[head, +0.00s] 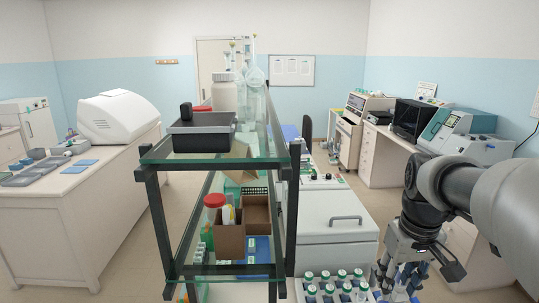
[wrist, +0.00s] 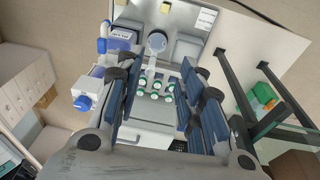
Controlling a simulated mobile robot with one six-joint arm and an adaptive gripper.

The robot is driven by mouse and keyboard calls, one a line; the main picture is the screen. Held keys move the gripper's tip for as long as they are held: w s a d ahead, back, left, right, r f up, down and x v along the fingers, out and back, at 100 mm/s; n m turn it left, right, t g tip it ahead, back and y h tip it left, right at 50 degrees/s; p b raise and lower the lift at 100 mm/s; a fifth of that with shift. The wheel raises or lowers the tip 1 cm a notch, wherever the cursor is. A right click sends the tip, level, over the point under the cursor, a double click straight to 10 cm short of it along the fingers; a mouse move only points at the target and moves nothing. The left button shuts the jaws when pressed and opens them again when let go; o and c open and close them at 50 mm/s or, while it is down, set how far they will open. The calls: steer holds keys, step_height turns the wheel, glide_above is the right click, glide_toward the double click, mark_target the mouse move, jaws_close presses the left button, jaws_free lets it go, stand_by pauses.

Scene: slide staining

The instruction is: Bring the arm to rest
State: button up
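My gripper (head: 418,272) hangs at the lower right of the head view, at the end of my grey arm (head: 490,195), with its fingers pointing down. In the wrist view my gripper (wrist: 157,85) has its blue-padded fingers spread wide, with nothing held between them. Through the gap I see several green-capped vials (wrist: 155,88) below on a light surface. They are apart from the fingers. The task names no other object.
A black-framed glass shelf (head: 222,271) stands left of my gripper, with bottles and a dark grey tray (head: 203,137) on top. Green-capped vials (head: 335,288) stand just left of the gripper. A white chest (head: 337,225) is behind them. A bench (head: 95,195) stands far left.

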steer(key=s+a+f+t+b, duration=0.1)
steer(key=s+a+f+b, duration=0.3)
steer(key=s, duration=0.5)
steer(key=s+a+f+t+b, duration=0.1)
steer(key=s+a+f+b, duration=0.3)
steer(key=s+a+f, duration=0.3)
steer(key=s, duration=0.3)
steer(key=shift+a+t+y, duration=0.3)
steer(key=shift+a+t, duration=0.05)
steer(key=shift+t, duration=0.05)
